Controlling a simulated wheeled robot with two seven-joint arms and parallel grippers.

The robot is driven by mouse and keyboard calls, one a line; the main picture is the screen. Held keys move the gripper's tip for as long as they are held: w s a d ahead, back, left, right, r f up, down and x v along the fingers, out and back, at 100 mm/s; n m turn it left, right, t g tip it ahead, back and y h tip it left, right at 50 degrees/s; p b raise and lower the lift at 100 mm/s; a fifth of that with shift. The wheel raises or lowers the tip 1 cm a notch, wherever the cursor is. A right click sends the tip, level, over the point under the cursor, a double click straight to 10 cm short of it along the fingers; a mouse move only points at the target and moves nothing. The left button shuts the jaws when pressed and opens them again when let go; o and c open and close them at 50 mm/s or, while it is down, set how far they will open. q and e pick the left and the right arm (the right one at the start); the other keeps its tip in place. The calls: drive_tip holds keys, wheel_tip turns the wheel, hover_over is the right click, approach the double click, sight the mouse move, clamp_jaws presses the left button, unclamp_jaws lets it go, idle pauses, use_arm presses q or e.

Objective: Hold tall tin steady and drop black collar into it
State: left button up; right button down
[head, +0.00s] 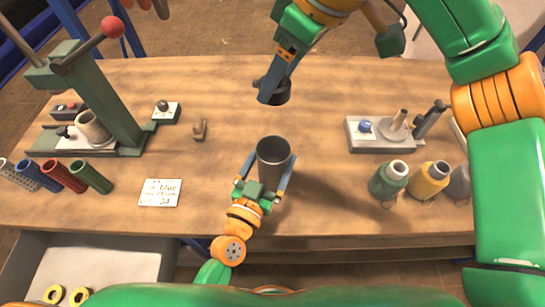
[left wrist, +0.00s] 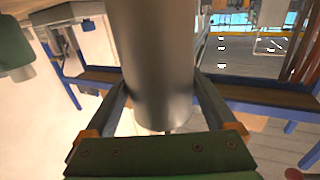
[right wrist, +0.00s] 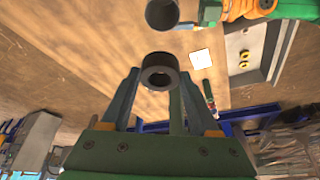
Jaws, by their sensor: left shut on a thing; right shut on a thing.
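The tall tin (head: 273,158) is a dark grey open cylinder standing upright near the middle of the workbench. My left gripper (head: 265,190) is shut around its sides from the front; the left wrist view shows the tin (left wrist: 160,70) between the two fingers. The black collar (head: 279,92) is a short dark ring. My right gripper (head: 268,98) is shut on it, above the bench and farther back than the tin. In the right wrist view the collar (right wrist: 160,72) sits between the fingertips, with the tin's open mouth (right wrist: 162,14) apart from it.
A green press (head: 95,95) stands at the left, with several coloured tubes (head: 62,177) before it. A written card (head: 160,193) lies left of the tin. Thread-like spools (head: 389,179) and a grey-based device (head: 380,133) stand at the right. Bench around the tin is clear.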

use_arm(q)
drive_tip(key=shift+f, duration=0.1)
use_arm(e)
wheel_tip(320, 180, down, 12)
drive_tip(key=shift+f, duration=0.15)
idle(1.1)
drive_tip(key=shift+c, duration=0.3)
unclamp_jaws()
drive_tip(key=v, duration=1.2)
use_arm(q)
drive_tip(key=o, duration=1.1)
use_arm(e)
drive_tip(key=shift+a, duration=0.1)
